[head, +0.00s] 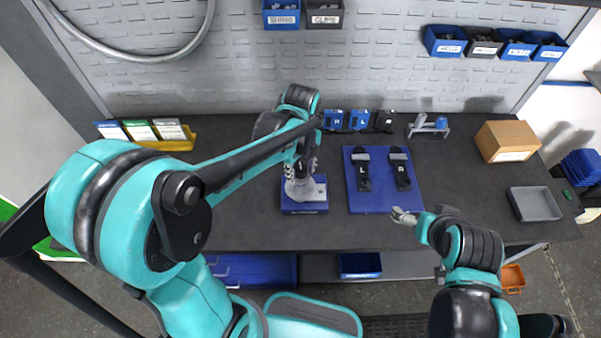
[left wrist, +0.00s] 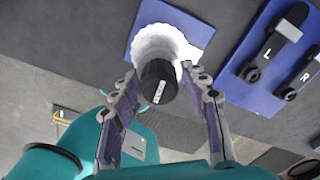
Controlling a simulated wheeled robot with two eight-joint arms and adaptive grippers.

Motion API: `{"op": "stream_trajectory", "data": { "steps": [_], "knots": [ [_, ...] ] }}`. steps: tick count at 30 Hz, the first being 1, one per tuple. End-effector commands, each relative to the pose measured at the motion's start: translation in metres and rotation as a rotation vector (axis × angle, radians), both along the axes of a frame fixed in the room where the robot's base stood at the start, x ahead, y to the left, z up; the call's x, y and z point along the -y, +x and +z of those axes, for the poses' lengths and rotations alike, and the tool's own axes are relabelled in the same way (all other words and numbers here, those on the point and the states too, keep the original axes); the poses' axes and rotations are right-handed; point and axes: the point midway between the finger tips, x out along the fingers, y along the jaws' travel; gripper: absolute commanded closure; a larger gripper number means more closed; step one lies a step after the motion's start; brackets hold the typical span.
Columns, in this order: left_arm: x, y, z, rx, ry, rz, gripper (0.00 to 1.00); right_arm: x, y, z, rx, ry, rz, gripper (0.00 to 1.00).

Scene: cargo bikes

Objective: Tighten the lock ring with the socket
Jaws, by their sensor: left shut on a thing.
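My left gripper (head: 303,170) is above a small blue stand (head: 304,208) on the dark workbench. In the left wrist view its fingers (left wrist: 160,82) are closed on both sides of a black socket (left wrist: 158,90) with a small white label. The socket stands over a pale, ribbed round part (left wrist: 160,42) on the blue stand. This part also shows in the head view (head: 300,187), partly hidden by my gripper. The lock ring is not distinguishable, and I cannot tell whether the socket touches it. My right gripper (head: 402,215) is near the bench's front edge, with no object visible in it.
A blue board (head: 385,207) with two black pedals marked L and R lies right of the stand. A cardboard box (head: 507,141) and a grey tray (head: 535,204) are at the right. Small blue and black holders (head: 358,120) stand behind. Bare bench lies between board and tray.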

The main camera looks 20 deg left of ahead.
Motion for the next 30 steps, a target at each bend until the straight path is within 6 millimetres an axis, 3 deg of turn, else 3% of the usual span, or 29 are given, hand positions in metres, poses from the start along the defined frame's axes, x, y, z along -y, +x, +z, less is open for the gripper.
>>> {"op": "stream_trajectory", "data": {
  "steps": [25, 26, 30],
  "knots": [
    [0.0000, 0.0000, -0.0105, 0.000, 0.000, 0.000, 1.00, 0.0000, 0.0000, -0.0082, 0.000, 0.000, 0.000, 0.07],
    [0.0000, 0.0000, -0.0105, 0.000, 0.000, 0.000, 0.58, 0.0000, 0.0000, -0.0082, 0.000, 0.000, 0.000, 0.07],
    [0.0000, 0.0000, -0.0105, 0.000, 0.000, 0.000, 0.95, 0.0000, 0.0000, -0.0082, 0.000, 0.000, 0.000, 0.07]
  ]
}}
